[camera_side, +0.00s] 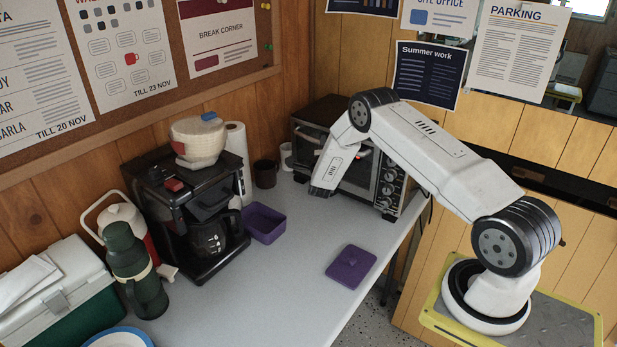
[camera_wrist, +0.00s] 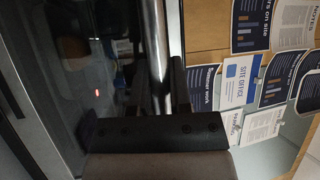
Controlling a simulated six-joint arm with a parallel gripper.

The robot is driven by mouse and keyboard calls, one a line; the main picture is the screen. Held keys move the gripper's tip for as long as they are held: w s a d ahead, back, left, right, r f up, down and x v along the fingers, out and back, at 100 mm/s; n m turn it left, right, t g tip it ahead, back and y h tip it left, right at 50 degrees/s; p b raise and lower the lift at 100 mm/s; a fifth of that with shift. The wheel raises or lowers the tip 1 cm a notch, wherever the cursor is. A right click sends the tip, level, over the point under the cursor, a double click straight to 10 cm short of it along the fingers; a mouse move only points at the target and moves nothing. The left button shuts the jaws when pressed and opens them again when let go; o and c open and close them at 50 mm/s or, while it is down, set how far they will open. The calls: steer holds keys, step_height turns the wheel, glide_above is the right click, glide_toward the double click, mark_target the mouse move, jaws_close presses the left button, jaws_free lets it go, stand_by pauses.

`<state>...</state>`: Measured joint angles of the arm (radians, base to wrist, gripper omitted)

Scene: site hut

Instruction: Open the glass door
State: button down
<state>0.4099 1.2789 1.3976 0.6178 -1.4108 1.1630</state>
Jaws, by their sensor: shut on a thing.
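The toaster oven (camera_side: 325,112) stands at the back right of the counter, black with a steel control panel and knobs. Its glass door (camera_side: 357,176) looks upright, but my arm covers much of it. I cannot tell whether it is fully closed. In the wrist view the dark glass door (camera_wrist: 95,55) fills the left, with a small red glow in it. The steel bar handle (camera_wrist: 155,45) runs down between the fingers of my gripper (camera_wrist: 160,95), which is shut on it. In the side view the fingers are hidden.
A purple tub (camera_side: 265,223) and its purple lid (camera_side: 351,267) lie on the counter (camera_side: 300,305) in front of the oven. The counter between tub and lid is clear.

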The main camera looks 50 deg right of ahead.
steer(key=a+f+h, duration=0.1)
steer(key=a+f, duration=0.9)
steer(key=a, duration=0.2)
steer(key=shift+a+f+n+t, duration=0.25)
steer(key=shift+f+n+t, duration=0.05)
steer(key=shift+f+n, duration=0.1)
steer(key=c, duration=0.6)
jaws_free()
steer(key=shift+o, duration=0.2)
steer(key=shift+r, duration=0.1)
steer(key=shift+a, duration=0.1)
